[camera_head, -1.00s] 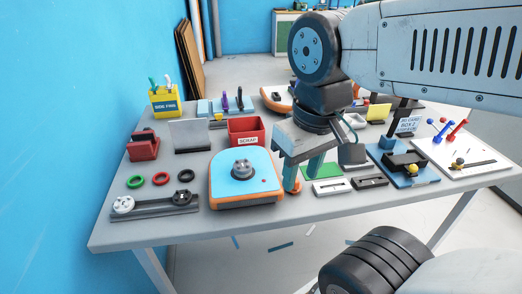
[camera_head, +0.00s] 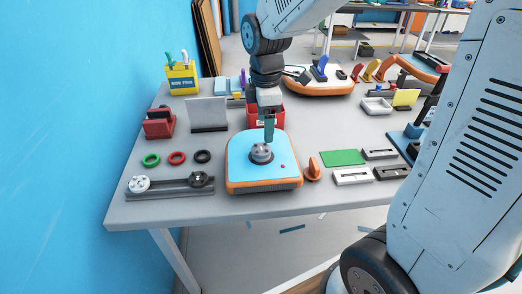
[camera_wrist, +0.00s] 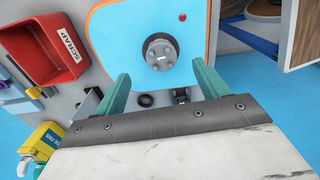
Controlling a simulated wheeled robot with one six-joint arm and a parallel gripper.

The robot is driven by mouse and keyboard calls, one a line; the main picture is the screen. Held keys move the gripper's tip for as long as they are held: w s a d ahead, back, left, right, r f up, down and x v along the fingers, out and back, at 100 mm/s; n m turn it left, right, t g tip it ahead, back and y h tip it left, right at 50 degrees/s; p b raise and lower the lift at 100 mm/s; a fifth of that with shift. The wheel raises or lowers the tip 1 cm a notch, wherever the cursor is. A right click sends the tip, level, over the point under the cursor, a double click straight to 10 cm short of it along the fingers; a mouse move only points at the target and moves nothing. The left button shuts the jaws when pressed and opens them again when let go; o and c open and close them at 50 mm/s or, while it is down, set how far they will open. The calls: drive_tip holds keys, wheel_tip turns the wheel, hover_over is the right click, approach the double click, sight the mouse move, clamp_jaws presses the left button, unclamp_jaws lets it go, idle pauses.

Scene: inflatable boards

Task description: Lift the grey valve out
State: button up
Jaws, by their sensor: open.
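The grey valve (camera_head: 261,153) sits in the top of a small blue board with an orange rim (camera_head: 240,172) near the table's front edge. In the wrist view the valve (camera_wrist: 160,53) is a round grey knob set in the blue surface. My gripper (camera_head: 269,132) points down just above the valve, and its fingers overlap in the head view. In the wrist view the green fingers (camera_wrist: 161,80) are spread wide, with the valve beyond and between their tips. They appear clear of it, with nothing held.
A red scrap bin (camera_wrist: 40,52) stands behind the board. Green, red and black rings (camera_head: 176,158) lie left, behind a grey rail (camera_head: 168,191) bearing a white and a black fitting. An orange piece (camera_head: 313,170) stands close to the board's right side.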

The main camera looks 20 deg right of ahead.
sight(261, 151)
wheel_tip(261, 151, down, 7)
drive_tip(key=shift+d+f, duration=0.1)
drive_tip(key=shift+f, duration=0.05)
drive_tip(key=c, duration=1)
